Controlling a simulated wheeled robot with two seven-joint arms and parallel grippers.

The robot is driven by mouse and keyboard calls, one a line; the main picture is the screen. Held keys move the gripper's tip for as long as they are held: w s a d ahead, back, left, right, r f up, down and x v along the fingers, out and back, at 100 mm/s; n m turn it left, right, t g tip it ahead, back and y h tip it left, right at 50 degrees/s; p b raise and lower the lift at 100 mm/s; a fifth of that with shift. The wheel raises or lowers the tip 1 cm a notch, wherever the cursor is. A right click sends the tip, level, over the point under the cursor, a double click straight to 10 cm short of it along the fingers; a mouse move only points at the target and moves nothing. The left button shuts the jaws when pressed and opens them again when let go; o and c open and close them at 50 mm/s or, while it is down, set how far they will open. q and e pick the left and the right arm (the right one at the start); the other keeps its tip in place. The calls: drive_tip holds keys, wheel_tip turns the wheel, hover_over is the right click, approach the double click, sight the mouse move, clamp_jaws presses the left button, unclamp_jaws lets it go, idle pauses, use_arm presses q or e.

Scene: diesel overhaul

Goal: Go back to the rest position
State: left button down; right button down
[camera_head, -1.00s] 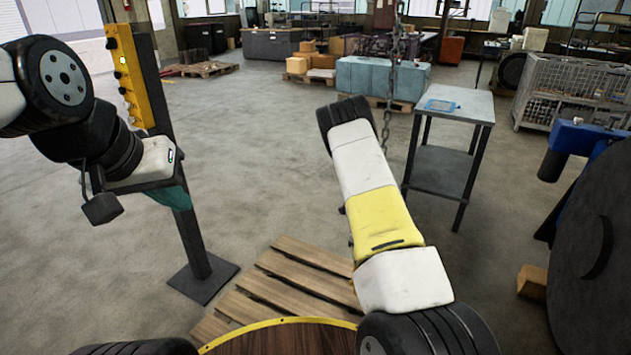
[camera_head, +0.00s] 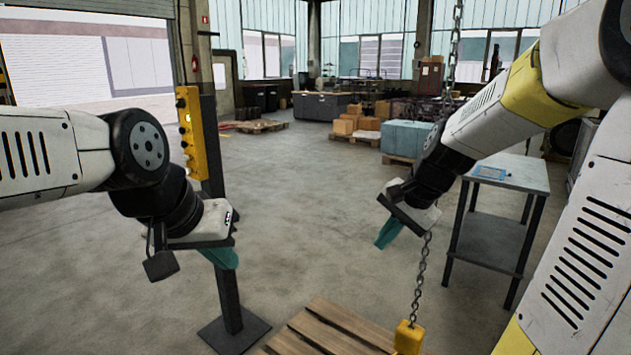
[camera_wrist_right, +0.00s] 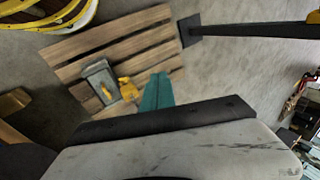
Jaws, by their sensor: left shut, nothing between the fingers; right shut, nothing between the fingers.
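My left gripper (camera_head: 222,257) shows in the head view at the left, in front of the post with the yellow control box. Its teal fingers are shut and hold nothing.
The control post (camera_head: 192,130) stands behind my left gripper. A chain (camera_head: 421,280) hangs beside my right gripper, with a yellow hook block (camera_head: 408,338) over the pallet (camera_head: 335,330). A steel table (camera_head: 515,174) stands at the right. A grey metal part (camera_wrist_right: 101,80) sits on the pallet.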

drive_tip(key=s+r+n+t, duration=0.1)
drive_tip(key=s+r+n, duration=0.2)
drive_tip(key=s, duration=0.4)
drive_tip(key=s+r+n+t+h, duration=0.1)
drive_tip(key=s+r+n, duration=0.2)
drive_tip(key=s+n, duration=0.3)
drive_tip(key=shift+s+a, duration=0.3)
drive_tip(key=shift+s, duration=0.85)
